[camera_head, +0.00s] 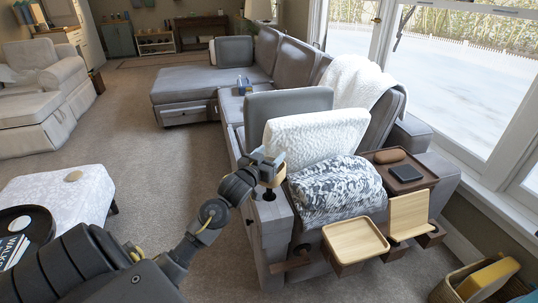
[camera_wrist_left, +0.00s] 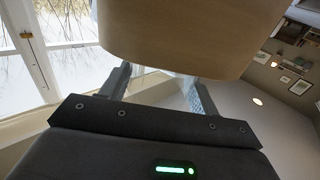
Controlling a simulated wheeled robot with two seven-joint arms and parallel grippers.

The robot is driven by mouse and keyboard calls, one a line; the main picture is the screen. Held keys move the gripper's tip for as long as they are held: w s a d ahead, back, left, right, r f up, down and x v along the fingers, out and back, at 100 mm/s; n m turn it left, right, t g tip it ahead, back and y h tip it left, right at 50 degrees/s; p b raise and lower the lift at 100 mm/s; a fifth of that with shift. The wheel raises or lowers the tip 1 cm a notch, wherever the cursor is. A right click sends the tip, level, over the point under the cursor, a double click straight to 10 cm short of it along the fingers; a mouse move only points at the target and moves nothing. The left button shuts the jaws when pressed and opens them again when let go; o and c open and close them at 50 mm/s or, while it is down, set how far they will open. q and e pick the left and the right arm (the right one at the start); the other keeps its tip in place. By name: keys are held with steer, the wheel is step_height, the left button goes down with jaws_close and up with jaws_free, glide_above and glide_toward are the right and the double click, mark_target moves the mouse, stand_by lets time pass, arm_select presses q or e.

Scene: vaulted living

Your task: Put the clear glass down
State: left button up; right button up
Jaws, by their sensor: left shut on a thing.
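My left gripper (camera_head: 266,160) is above the near left end of the grey sofa. In the left wrist view my left gripper (camera_wrist_left: 160,85) has its fingers apart, with a pale, see-through thing between them that fits the clear glass (camera_wrist_left: 150,82). The glass's outline is faint, and I cannot make it out in the head view. A smooth tan thing (camera_wrist_left: 190,35) fills the top of the wrist view, in front of the fingers. A small tan piece (camera_head: 275,176) shows just under the gripper in the head view. My right gripper is not seen.
A light wooden tray (camera_head: 354,242), a wooden stand (camera_head: 408,214) and a dark tray (camera_head: 420,182) with a brown and a black item sit at the sofa's near end. Cushions (camera_head: 318,135) lie beside the gripper. A white ottoman (camera_head: 88,192) stands left; carpet between is clear.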

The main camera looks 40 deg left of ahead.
arm_select(q)
steer(key=o, duration=1.1)
steer(key=shift+r, duration=0.2)
steer(key=s+d, duration=0.2)
steer(key=s, duration=1)
steer(key=s+d+f+g+h, duration=0.1)
steer(key=s+d+f+g, duration=0.2)
steer(key=f, duration=0.6)
steer(key=s+d+f+m+g, duration=0.1)
steer(key=s+d+f+g, duration=0.15)
steer(key=f, duration=0.65)
steer(key=s+d+f+g+h, duration=0.1)
steer(key=s+d+f+g, duration=0.15)
steer(key=f, duration=0.65)
steer(key=s+d+f+m+g+h, duration=0.1)
steer(key=s+d+f+m+g, duration=0.2)
steer(key=s+d+f+g, duration=0.4)
steer(key=s+d+f, duration=0.4)
steer(key=s+f, duration=0.3)
steer(key=shift+s+d+p, duration=0.2)
steer(key=shift+s+p, duration=0.1)
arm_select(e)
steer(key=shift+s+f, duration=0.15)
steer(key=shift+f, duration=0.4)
arm_select(q)
steer(key=shift+f, duration=0.1)
